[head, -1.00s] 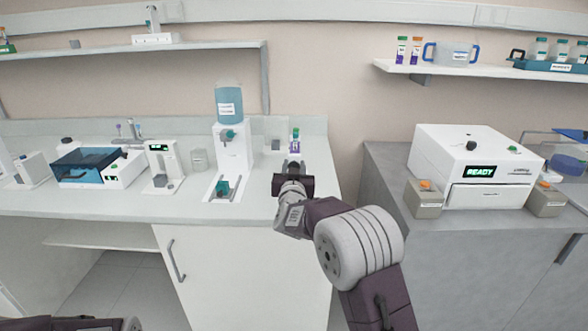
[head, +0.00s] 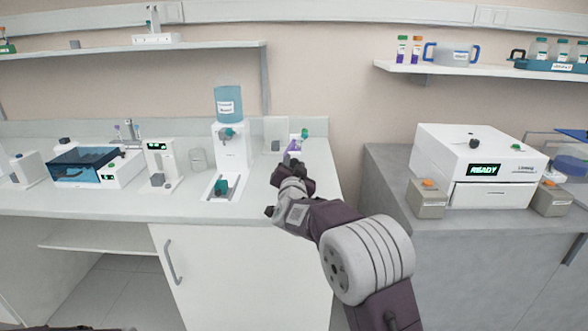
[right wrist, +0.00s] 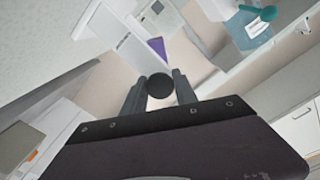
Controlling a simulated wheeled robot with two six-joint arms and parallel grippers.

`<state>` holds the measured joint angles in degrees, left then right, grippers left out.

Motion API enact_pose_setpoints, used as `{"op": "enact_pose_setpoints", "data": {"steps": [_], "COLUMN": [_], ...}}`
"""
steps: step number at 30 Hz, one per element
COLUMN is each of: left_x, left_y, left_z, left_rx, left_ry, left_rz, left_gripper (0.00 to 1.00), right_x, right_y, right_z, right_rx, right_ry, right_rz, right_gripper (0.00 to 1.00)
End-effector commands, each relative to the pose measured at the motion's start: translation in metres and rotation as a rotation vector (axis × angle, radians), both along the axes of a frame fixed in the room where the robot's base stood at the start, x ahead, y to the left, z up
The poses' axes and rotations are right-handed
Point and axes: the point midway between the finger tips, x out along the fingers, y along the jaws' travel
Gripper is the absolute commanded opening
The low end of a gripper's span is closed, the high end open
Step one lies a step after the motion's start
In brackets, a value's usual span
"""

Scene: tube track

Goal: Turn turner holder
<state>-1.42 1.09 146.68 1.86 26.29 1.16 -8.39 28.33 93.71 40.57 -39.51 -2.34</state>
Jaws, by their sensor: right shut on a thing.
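My right gripper (head: 283,178) is at the right end of the left bench, rolled at a slant. In the right wrist view its two fingers (right wrist: 160,95) are shut on a dark round knob (right wrist: 160,86). Just beyond the knob are a white body (right wrist: 136,42) and part of a purple tube (right wrist: 160,47). In the head view the purple tube (head: 293,147) with a green cap (head: 305,133) leans to the right above the gripper. The gripper hides most of the turner there. My left gripper is not in view.
Left of the gripper stands a white dispenser (head: 234,147) with a blue bottle (head: 228,103) on top. A white machine reading READY (head: 479,160) stands on the grey bench at right. A gap separates the two benches. The front of the left bench is clear.

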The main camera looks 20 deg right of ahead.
Motion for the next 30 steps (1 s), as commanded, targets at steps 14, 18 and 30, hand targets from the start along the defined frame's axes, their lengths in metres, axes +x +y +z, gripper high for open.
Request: {"op": "enact_pose_setpoints", "data": {"steps": [14, 18, 30], "left_x": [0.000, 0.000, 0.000], "left_y": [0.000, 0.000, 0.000], "left_z": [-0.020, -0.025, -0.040], "left_rx": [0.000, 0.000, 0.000], "left_ry": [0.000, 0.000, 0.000], "left_rz": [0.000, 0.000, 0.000], "left_gripper": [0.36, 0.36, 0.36], "right_x": [0.000, 0.000, 0.000], "right_y": [0.000, 0.000, 0.000], "right_z": [-0.003, -0.003, -0.003], "right_rx": [0.229, 0.296, 0.489], "right_ry": [-0.065, -0.084, -0.139], "right_rz": [0.001, 0.000, 0.000], "right_gripper": [0.00, 0.00, 0.00]}}
